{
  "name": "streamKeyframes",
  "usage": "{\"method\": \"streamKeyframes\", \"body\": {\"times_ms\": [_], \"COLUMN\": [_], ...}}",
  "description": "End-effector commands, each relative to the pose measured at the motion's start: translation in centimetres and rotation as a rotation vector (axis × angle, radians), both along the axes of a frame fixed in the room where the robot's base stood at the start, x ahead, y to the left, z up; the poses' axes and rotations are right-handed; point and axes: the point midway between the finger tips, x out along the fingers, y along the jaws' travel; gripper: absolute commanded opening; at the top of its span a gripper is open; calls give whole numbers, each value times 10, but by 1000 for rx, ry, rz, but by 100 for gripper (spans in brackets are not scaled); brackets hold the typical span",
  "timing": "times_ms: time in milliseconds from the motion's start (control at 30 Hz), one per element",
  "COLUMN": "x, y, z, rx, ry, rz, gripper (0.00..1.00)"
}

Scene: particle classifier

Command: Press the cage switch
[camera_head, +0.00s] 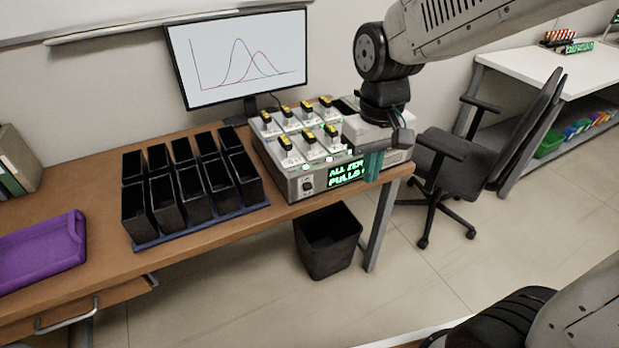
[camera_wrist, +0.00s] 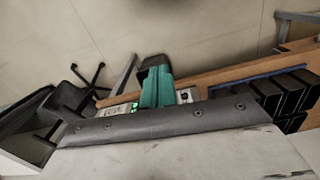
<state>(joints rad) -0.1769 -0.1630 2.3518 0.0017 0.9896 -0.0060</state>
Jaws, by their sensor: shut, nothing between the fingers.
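The particle classifier (camera_head: 294,188) is a pale box on the desk. Several white modules with yellow-and-black tops stand on it. Its front panel has a dark rocker switch (camera_head: 307,185) and a display (camera_head: 346,173) with green text, partly covered at the right. The display also shows in the wrist view (camera_wrist: 135,107), near the panel's dark switch (camera_wrist: 184,96). I cannot tell whether this is the cage switch. My gripper (camera_head: 373,166) is shut and empty, its teal fingers pointing down at the display's right end. The fingers show in the wrist view (camera_wrist: 157,93). Contact cannot be told.
Several black bins (camera_head: 190,190) stand on a blue tray left of the classifier. A purple tray (camera_head: 42,252) lies at far left. A monitor (camera_head: 240,60) stands behind. A waste bin (camera_head: 328,242) is below the desk edge, and an office chair (camera_head: 470,160) stands to the right.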

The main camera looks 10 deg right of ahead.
Motion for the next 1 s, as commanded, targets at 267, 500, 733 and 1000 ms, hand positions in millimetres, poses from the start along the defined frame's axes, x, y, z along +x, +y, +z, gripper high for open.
{"method": "streamKeyframes", "body": {"times_ms": [267, 500, 733, 1000], "x": [91, 160, 167, 167], "y": [43, 65, 67, 67], "z": [-50, -49, -47, -49], "rx": [21, 63, 71, 70], "ry": [-92, -280, -320, -317], "rz": [64, 77, 79, 79], "gripper": [0, 0, 0, 0]}}
